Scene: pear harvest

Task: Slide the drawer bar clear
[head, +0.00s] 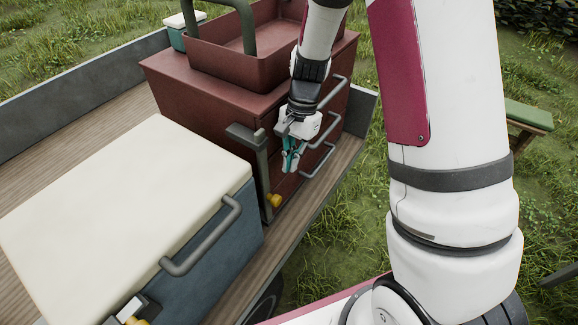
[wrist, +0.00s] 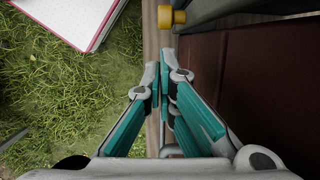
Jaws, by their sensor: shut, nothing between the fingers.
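The drawer bar (head: 262,170) is a dark grey upright bar at the near left edge of the red-brown drawer chest (head: 190,95). Its top bends over to the left, and a yellow knob (head: 273,200) sits at its foot. In the wrist view, the bar (wrist: 225,8) and the yellow knob (wrist: 179,16) show at the top edge. My gripper (head: 289,170) hangs beside the chest's drawer front, just right of the bar, fingers pointing down. In the wrist view, its teal fingers (wrist: 164,75) are together and empty, a little short of the knob and apart from it.
Grey drawer handles (head: 318,160) stick out right of my gripper. A cream-lidded blue cooler (head: 120,190) stands on the left of the wooden trailer bed (head: 305,205). An open red tray (head: 235,50) tops the chest. Grass lies beyond the bed's edge.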

